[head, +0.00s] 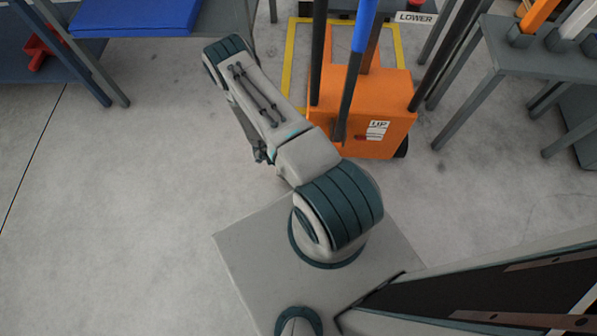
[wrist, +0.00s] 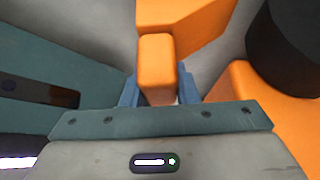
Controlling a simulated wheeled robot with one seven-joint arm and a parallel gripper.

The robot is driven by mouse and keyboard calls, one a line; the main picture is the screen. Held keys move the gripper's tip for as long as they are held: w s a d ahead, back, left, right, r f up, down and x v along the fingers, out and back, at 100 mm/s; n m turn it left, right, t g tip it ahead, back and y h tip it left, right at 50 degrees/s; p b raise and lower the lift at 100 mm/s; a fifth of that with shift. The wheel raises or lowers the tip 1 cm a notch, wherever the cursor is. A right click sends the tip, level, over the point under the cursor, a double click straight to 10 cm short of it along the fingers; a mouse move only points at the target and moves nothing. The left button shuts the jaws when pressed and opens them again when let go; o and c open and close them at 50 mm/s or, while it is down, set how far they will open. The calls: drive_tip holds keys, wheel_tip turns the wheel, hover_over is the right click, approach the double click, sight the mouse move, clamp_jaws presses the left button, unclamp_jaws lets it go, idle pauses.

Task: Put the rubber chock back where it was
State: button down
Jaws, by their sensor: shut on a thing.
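In the wrist view my gripper (wrist: 158,90) has its two blue fingers on either side of an orange block (wrist: 156,62) and is shut on it. The block has rounded edges and its near end lies between the fingers. A wider orange piece (wrist: 185,20) lies just beyond it; I cannot tell whether the two touch or are joined. No label marks the block as the rubber chock, and no other chock is clear. In the head view my arm hides the gripper and the block.
An orange wheeled unit (head: 385,110) marked UP stands right of my arm, with dark posts and a blue post (head: 361,45). A yellow floor outline (head: 289,70) lies behind it. Grey tables stand at upper left and right (head: 530,58). Floor at left (head: 120,200) is clear.

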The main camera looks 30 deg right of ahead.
drive_tip(key=shift+f, duration=0.45)
drive_tip(key=shift+f, duration=0.2)
drive_tip(key=c, duration=1.1)
unclamp_jaws()
drive_tip(key=shift+r, duration=0.1)
